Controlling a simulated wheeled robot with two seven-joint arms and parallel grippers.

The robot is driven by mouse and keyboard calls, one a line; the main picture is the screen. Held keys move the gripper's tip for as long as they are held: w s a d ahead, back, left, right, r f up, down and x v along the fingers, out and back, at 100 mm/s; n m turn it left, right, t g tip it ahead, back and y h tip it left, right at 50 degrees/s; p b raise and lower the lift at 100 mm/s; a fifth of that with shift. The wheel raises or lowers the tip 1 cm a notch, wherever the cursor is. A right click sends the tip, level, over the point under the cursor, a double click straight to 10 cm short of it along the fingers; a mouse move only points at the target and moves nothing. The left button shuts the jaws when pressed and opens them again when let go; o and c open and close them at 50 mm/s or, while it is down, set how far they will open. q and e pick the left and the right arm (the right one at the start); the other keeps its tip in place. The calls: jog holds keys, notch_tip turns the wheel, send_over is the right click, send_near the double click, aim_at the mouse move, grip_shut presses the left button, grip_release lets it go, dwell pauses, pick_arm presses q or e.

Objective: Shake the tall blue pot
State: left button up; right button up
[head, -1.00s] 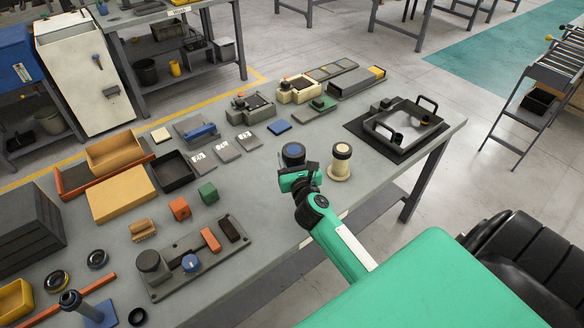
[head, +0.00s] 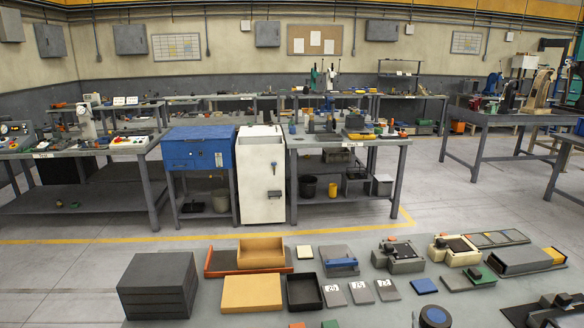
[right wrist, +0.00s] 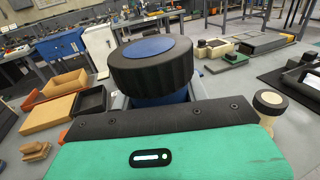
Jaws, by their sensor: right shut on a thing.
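The tall blue pot (right wrist: 153,62) fills the upper middle of the right wrist view. It has a ridged black cap with a blue disc on top, and part of its blue body shows below the cap. In the head view only its round top (head: 435,316) shows at the bottom edge. My right gripper (right wrist: 160,98) is shut around the blue body just under the cap. Its palm hides the lower pot, so I cannot tell whether the base touches the table. The pot looks about upright. My left gripper is not in view.
A cream pot with a dark cap (right wrist: 268,103) stands close to the right. A dark tray (head: 560,316) lies at the far right.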

jog(key=s+a+f+n+y, duration=0.2)
jog(key=s+a+y, duration=0.2)
jog(key=s+a, duration=0.65)
jog(key=shift+r+p, duration=3.6)
jog(key=shift+p, duration=1.05)
notch_tip(320, 180, down, 7)
jog(key=b, duration=0.4)
jog(key=shift+s+a, duration=0.2)
jog(key=shift+s, duration=0.1)
